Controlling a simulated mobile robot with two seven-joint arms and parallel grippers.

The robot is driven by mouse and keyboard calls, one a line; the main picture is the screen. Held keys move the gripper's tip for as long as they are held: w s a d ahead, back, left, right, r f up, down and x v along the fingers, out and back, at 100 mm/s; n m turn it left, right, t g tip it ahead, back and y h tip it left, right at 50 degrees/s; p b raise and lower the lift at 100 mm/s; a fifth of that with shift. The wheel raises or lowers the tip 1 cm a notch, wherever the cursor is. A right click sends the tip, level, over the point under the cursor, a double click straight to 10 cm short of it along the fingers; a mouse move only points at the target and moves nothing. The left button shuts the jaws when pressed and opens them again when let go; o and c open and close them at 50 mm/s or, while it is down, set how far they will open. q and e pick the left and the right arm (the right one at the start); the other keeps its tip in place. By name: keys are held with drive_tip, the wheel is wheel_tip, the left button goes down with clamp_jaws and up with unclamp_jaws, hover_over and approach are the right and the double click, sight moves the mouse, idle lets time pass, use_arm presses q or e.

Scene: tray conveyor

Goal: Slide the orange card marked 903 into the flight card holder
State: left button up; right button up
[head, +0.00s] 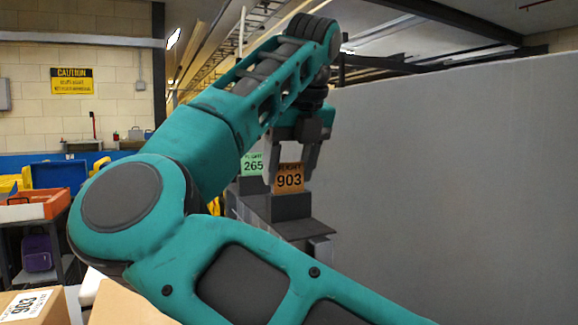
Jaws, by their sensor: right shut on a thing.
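The orange card marked 903 (289,179) is upright with its number facing me. My right gripper (291,172) is shut on it from above, with its fingers at the card's sides. The grey flight card holder (291,208) is directly below the card. The card's lower edge appears at the top of the holder; I cannot tell whether it is in the slot or just above it. A green card marked 265 (252,165) stands upright to the left and partly behind my gripper. My left gripper is out of view.
My right arm covers much of the middle. A large grey panel (450,170) fills the right side. A cardboard box marked 903 (35,307) is at the lower left. An orange tray (35,207) and a blue bin (60,174) are at the far left.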

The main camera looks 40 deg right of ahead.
drive_tip(key=shift+r, duration=0.15)
drive_tip(key=shift+r+p, duration=1.05)
drive_tip(key=shift+r, duration=0.1)
drive_tip(key=shift+r+p, duration=0.35)
drive_tip(key=shift+r, duration=0.85)
drive_tip(key=shift+r, duration=0.15)
drive_tip(key=shift+r, duration=1.9)
